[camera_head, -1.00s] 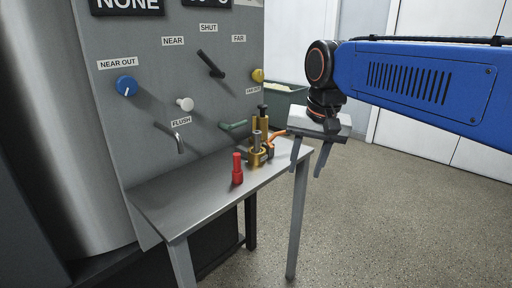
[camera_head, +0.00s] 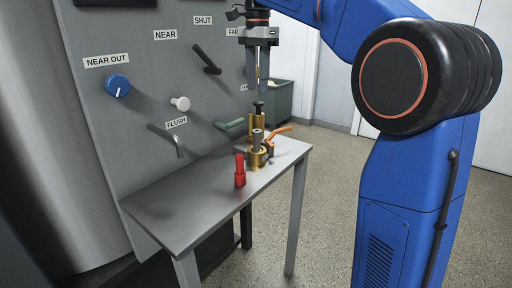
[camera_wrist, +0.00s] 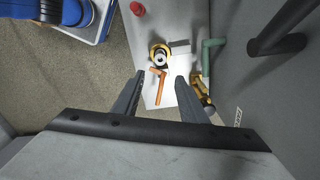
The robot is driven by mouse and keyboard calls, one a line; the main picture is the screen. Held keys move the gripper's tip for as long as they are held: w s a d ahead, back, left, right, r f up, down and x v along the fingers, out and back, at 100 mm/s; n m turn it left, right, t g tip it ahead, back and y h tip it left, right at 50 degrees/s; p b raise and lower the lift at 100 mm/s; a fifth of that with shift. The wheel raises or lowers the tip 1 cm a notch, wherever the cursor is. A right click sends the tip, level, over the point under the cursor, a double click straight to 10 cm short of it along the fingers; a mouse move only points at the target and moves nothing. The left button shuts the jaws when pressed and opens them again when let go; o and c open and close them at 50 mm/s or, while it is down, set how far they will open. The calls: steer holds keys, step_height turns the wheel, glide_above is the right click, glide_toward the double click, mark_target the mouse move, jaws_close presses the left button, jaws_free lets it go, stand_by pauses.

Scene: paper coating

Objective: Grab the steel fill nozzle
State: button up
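A short grey steel nozzle (camera_head: 257,137) stands upright in a brass collar (camera_head: 257,159) on the steel table. In the wrist view the collar's brass ring (camera_wrist: 154,49) shows from above, with the steel nozzle (camera_wrist: 160,58) in it. My gripper (camera_head: 261,82) points down above the table's back part, over the brass fittings and apart from the nozzle. The nozzle lies beyond the fingertips there.
An orange lever (camera_head: 278,131) sticks out beside the collar. A brass cylinder with a black top (camera_head: 258,106) stands behind. A red nozzle-like piece (camera_head: 239,172) stands in front. The panel with a green handle (camera_head: 230,125) and a grey spout (camera_head: 177,142) rises close behind. The table's left part (camera_head: 175,205) is clear.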

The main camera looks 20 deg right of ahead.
mark_target(257, 131)
step_height(257, 131, down, 17)
steer(key=shift+a+f, duration=0.1)
steer(key=shift+f, duration=0.05)
stand_by(0.7)
steer(key=c, duration=1)
